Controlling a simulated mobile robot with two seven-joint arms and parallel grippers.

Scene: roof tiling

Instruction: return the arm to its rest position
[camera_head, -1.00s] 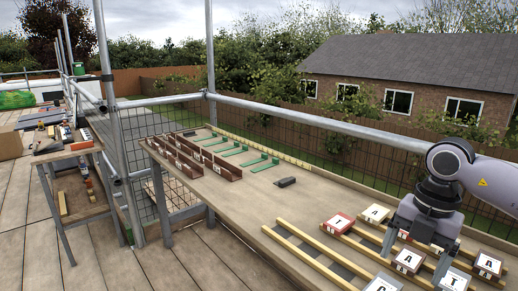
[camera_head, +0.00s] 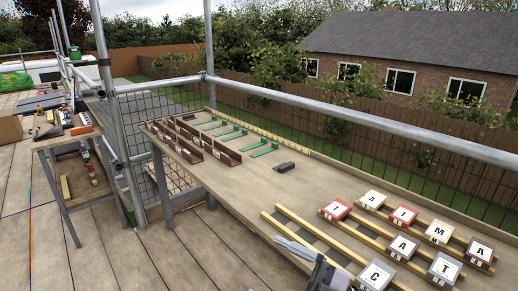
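A gripper with a dark body and pale grey fingers (camera_head: 296,250) shows at the bottom edge, low over the front of the workbench (camera_head: 235,185). It appears to be my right gripper; its arm is mostly cut off below the picture. The fingers lie close together and point up and left; whether they are shut is unclear. No tile shows in them. My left gripper is not in view. Lettered tiles rest on the yellow battens at the right, among them a red tile (camera_head: 336,210), a cream M tile (camera_head: 439,232) and a grey C tile (camera_head: 376,275).
Brown channel pieces (camera_head: 190,140), green brackets (camera_head: 264,149) and a small dark block (camera_head: 284,167) lie farther back on the bench. A scaffold rail (camera_head: 350,113) runs behind it. A side table (camera_head: 62,138) with tools stands at the left. The bench middle is clear.

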